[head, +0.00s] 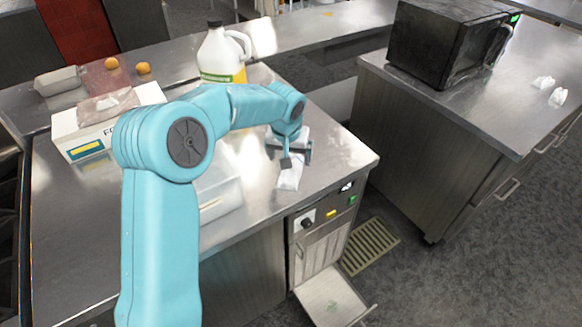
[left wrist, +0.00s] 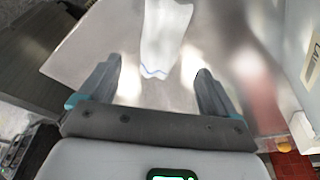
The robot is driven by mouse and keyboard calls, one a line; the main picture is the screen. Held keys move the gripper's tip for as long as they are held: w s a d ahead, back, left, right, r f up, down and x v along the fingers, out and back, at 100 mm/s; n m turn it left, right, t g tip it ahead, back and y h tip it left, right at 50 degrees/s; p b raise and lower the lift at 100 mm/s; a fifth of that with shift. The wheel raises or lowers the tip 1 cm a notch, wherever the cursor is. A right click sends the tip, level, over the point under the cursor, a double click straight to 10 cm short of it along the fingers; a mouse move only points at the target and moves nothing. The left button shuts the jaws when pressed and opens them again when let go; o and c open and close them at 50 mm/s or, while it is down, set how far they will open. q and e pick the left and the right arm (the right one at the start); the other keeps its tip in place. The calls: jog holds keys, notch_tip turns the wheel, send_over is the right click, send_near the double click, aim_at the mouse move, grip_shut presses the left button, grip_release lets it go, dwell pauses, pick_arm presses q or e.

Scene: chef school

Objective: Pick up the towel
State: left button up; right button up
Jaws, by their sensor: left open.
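A white towel (head: 289,179) lies on the steel counter near its right front corner, partly hidden by my gripper in the head view. In the left wrist view the towel (left wrist: 165,35) has a thin blue line near its close end. My left gripper (head: 288,152) is over the towel. In the left wrist view the left gripper (left wrist: 159,68) is open, with the towel's near end between and just beyond the fingertips. Nothing is held. I cannot tell the exact height of the fingers above the counter. My right gripper is not in view.
On the same steel counter (head: 85,235) are a clear plastic container (head: 221,190), a white box (head: 70,135) and a large jug (head: 222,58). Two orange fruits (head: 143,68) lie at the back left. A black microwave (head: 440,42) stands on the separate right counter.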

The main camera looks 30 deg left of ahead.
pick_arm(q)
jog(key=p+x, duration=0.1)
jog(key=x, duration=0.4)
jog(key=shift+w+f, duration=0.1)
jog(key=shift+w, duration=0.05)
jog(key=shift+f, duration=0.15)
jog(key=c, duration=0.9)
jog(key=shift+c, duration=1.4)
jog(key=shift+r, duration=0.3)
notch_tip(320, 180, up, 20)
jog(key=shift+f, duration=0.2)
jog(key=shift+c, duration=0.7)
